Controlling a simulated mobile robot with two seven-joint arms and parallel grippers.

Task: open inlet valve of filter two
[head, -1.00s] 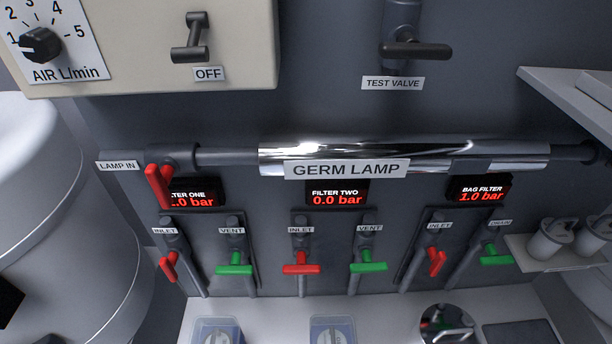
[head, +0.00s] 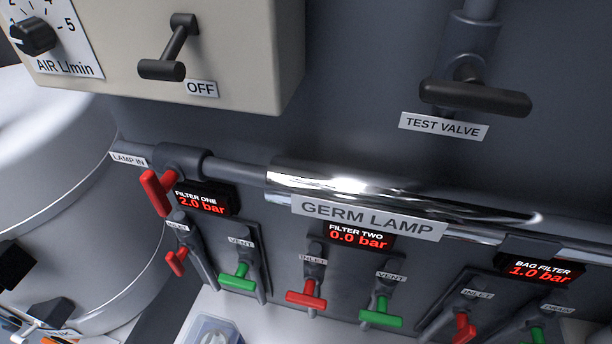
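The filter two inlet valve has a red handle (head: 306,299) below the INLET label (head: 313,260), at the lower middle of the head view. The handle lies crosswise to its pipe. The filter two display (head: 359,236) above it reads 0.0 bar. The filter two vent valve's green handle (head: 380,317) is just to the right, also crosswise. Neither of my grippers shows in the head view.
Filter one's red inlet handle (head: 176,262) and green vent handle (head: 237,281) are to the left. The bag filter's red inlet handle (head: 463,328) is at right. The chrome germ lamp (head: 350,190) runs above the valves. A clear container (head: 210,331) stands below.

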